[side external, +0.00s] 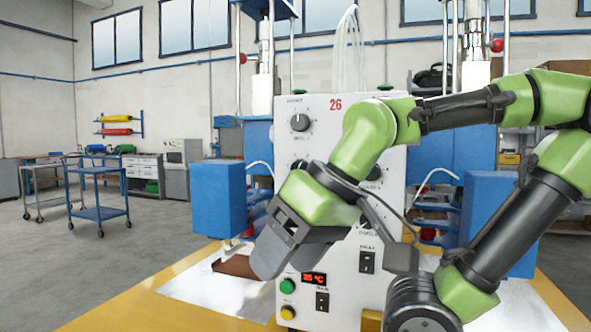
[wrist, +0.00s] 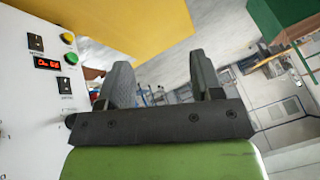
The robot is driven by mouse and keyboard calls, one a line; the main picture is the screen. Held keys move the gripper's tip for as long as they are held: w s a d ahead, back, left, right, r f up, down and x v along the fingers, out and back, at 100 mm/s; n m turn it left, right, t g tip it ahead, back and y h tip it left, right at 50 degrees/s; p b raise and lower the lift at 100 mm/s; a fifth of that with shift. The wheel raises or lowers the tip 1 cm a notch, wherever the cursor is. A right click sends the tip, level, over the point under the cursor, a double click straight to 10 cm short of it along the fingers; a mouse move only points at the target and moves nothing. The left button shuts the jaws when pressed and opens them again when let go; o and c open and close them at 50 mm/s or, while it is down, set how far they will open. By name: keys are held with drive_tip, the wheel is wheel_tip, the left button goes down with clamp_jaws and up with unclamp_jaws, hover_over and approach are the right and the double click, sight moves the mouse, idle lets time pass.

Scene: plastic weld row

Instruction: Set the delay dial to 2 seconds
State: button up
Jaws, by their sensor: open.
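The white control panel (side external: 337,113) stands in the middle of the side view, marked 26. A grey dial (side external: 300,122) shows at its upper left; its label is too small to read. Other dials lower on the panel are partly hidden by my arm, and I cannot tell which is the delay dial. My gripper (side external: 269,262) is in front of the panel's lower left, apart from the dials. In the wrist view my gripper (wrist: 160,85) has its two fingers spread, with nothing between them. The panel (wrist: 18,70) is at the left there.
A red display (side external: 314,279), a green button (side external: 287,286), a yellow button (side external: 288,313) and a black switch (side external: 322,302) sit low on the panel. Blue press blocks (side external: 218,198) flank it. A yellow-edged table (side external: 150,300) lies below. Open floor and a blue cart (side external: 97,190) are at left.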

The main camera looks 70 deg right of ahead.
drive_tip(key=w+d+r+m+g+h, duration=0.8)
drive_tip(key=w+d+g+h, duration=0.4)
drive_tip(key=h, duration=0.4)
drive_tip(key=s+d+f+n+t, duration=0.1)
drive_tip(key=s+d, duration=0.3)
drive_tip(key=d, duration=0.6)
drive_tip(key=c, duration=0.9)
